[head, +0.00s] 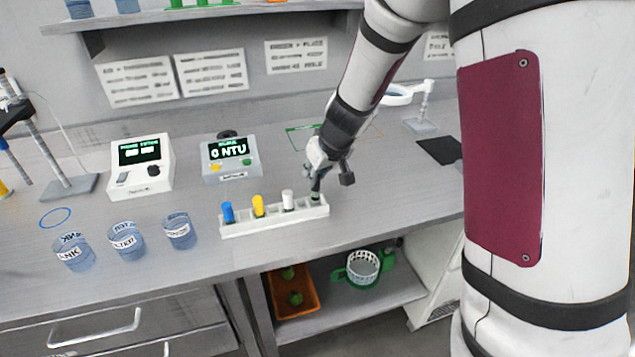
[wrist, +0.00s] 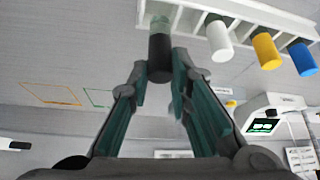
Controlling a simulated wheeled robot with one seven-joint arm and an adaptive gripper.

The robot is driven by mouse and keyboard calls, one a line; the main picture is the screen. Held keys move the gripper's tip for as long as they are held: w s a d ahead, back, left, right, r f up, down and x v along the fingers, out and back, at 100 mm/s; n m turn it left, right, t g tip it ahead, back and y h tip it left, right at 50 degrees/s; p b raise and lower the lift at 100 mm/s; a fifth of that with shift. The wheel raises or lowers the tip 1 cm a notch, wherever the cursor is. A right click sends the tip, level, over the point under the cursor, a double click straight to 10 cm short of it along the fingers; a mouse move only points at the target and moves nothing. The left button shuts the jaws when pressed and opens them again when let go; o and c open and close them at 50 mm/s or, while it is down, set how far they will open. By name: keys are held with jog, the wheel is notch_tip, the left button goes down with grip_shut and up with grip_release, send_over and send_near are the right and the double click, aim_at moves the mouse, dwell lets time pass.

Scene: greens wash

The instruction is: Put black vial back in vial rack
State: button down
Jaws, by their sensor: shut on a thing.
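The white vial rack (head: 275,221) stands on the bench and holds a blue-capped vial (head: 228,212), a yellow-capped vial (head: 259,206) and a white-capped vial (head: 288,201). My gripper (head: 317,185) is over the rack's right end. In the wrist view my gripper (wrist: 162,72) is shut on the black cap of the black vial (wrist: 159,56). The vial's clear lower part lies at the end slot of the rack (wrist: 190,8), beside the white-capped vial (wrist: 218,38). How deep it sits in the slot cannot be told.
Several labelled beakers (head: 126,240) stand left of the rack. Two instruments with displays, one a turbidity meter (head: 230,160), stand behind it. A magnifier stand (head: 420,125) and a black pad (head: 440,150) are at the right. A shelf below holds an orange tray (head: 310,295).

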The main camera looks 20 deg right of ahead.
aim_at(318, 184)
jog(key=shift+f+b, duration=0.6)
jog(key=shift+f, duration=1.05)
jog(key=shift+f, duration=0.15)
jog(key=c, duration=1.5)
grip_release()
jog(key=shift+o, duration=0.2)
jog(key=shift+s, duration=0.1)
jog(key=s+a+r+y+p, duration=0.1)
jog(key=s+r+p, duration=0.1)
jog(key=s+r, duration=0.55)
jog(key=s+r+p, duration=0.2)
jog(key=s+r, duration=0.3)
jog(key=r, duration=0.5)
jog(key=s+r+m+h, duration=0.1)
jog(key=s+r, duration=0.2)
jog(key=s, duration=0.7)
jog(key=s+d+r+m+h, duration=0.1)
jog(key=s+r, duration=0.2)
jog(key=s, duration=0.7)
jog(key=shift+s+g, duration=0.3)
jog(key=shift+s, duration=0.1)
